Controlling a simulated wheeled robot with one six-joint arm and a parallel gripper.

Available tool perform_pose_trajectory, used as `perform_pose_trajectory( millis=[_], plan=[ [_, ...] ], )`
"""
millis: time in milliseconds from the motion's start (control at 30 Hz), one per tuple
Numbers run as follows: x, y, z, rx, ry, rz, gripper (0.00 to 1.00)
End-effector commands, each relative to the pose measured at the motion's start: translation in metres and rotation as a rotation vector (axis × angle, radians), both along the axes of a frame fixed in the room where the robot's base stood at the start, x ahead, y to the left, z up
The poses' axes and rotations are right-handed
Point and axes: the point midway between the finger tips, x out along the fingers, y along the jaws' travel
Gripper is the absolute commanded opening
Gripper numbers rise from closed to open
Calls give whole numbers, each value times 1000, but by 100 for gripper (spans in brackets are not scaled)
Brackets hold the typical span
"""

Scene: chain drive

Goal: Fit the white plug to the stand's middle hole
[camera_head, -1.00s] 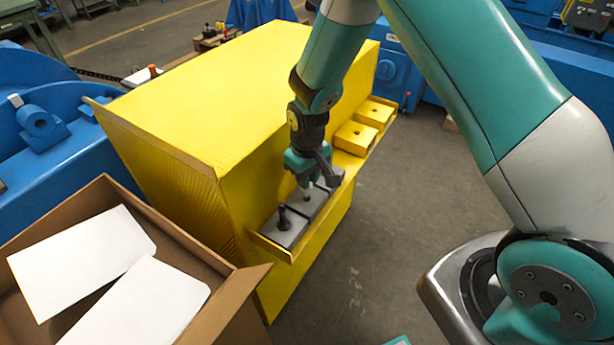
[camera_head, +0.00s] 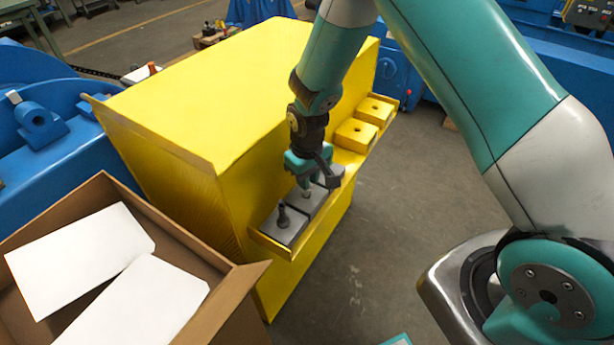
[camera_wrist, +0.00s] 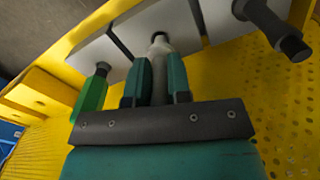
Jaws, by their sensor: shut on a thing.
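My gripper (camera_head: 305,178) is shut on the white plug (camera_head: 307,193), pointing down over the middle grey block (camera_head: 317,203) on the yellow ledge. In the wrist view, the plug (camera_wrist: 160,45) stands between my two teal fingers (camera_wrist: 154,80), its far end at the face of the middle block. I cannot tell how deep it sits; the hole is hidden. A black plug (camera_head: 283,215) stands upright in the front grey block (camera_head: 277,234); it also shows in the wrist view (camera_wrist: 272,27). A green plug (camera_wrist: 91,92) stands at the block on the other side.
The yellow cabinet (camera_head: 205,85) rises right beside the ledge. Two yellow blocks with holes (camera_head: 357,133) sit farther along the ledge. An open cardboard box (camera_head: 225,300) with white sheets stands at the lower left. The floor right of the ledge is clear.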

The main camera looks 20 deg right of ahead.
Motion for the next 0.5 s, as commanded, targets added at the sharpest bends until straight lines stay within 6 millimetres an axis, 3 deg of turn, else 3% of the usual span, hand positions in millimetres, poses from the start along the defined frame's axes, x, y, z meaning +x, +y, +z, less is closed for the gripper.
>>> perform_pose_trajectory(
  millis=[500],
  plan=[
    [0, 0, -14, 0, 0, 0, 0]
  ],
)
